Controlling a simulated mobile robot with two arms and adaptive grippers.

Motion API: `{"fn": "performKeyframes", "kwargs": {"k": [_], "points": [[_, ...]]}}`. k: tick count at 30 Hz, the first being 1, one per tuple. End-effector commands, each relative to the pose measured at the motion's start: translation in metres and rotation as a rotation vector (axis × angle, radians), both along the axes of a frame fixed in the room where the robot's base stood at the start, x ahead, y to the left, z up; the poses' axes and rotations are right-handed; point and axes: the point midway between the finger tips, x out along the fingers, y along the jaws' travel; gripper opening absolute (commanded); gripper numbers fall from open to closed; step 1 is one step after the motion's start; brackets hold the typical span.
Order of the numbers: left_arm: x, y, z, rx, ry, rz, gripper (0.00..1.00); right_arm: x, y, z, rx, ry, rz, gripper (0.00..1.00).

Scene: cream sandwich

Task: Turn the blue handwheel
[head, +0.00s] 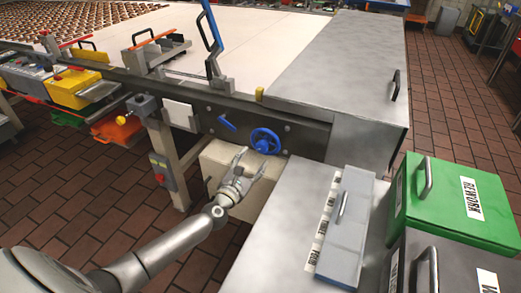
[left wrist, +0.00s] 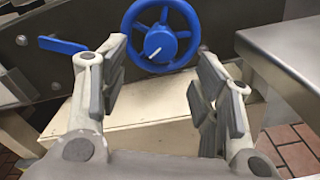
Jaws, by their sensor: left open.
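The blue handwheel (head: 265,141) is mounted on the dark side rail of the conveyor, in the middle of the head view. It also shows in the left wrist view (left wrist: 160,38), with spokes and a blue hub bearing a white pointer mark. My left gripper (head: 247,160) is open and empty, a little below and in front of the handwheel. In the left wrist view my two fingers (left wrist: 162,75) stand apart, with the wheel beyond and between their tips. I see no contact with the wheel. My right gripper is not in view.
A blue lever (head: 227,124) sits left of the wheel on the same rail. A cream box (head: 218,160) is below. A grey metal table (head: 285,215) stands close on the right, with a green bin (head: 455,200) beyond. Brick floor lies open to the left.

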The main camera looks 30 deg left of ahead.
Motion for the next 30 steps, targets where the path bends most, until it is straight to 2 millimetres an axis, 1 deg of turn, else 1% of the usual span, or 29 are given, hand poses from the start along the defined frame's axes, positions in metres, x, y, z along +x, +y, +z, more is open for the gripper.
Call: {"fn": "performKeyframes", "kwargs": {"k": [1, 6, 9, 13, 18, 26, 27, 30], "points": [[0.010, 0.001, 0.000, 0.000, -0.003, 0.001, 0.58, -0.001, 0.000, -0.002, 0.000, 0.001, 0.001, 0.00], [0.039, 0.002, -0.001, 0.002, -0.003, 0.001, 0.58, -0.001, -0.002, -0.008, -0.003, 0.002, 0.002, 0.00], [0.053, 0.003, -0.001, 0.002, -0.003, 0.001, 0.58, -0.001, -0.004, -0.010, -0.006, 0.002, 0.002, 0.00], [0.066, 0.003, -0.001, 0.002, -0.002, 0.000, 0.58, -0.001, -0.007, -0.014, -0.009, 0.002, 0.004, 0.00], [0.074, 0.004, 0.000, 0.002, -0.001, 0.000, 0.58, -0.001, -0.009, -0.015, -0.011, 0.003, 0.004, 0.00], [0.075, 0.004, 0.000, 0.002, 0.000, 0.000, 0.58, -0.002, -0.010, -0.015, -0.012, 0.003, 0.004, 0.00], [0.075, 0.004, 0.000, 0.002, 0.000, 0.000, 0.57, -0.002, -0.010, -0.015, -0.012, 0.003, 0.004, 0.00], [0.074, 0.004, 0.000, 0.002, -0.001, 0.000, 0.44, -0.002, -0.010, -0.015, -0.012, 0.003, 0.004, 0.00]]}}
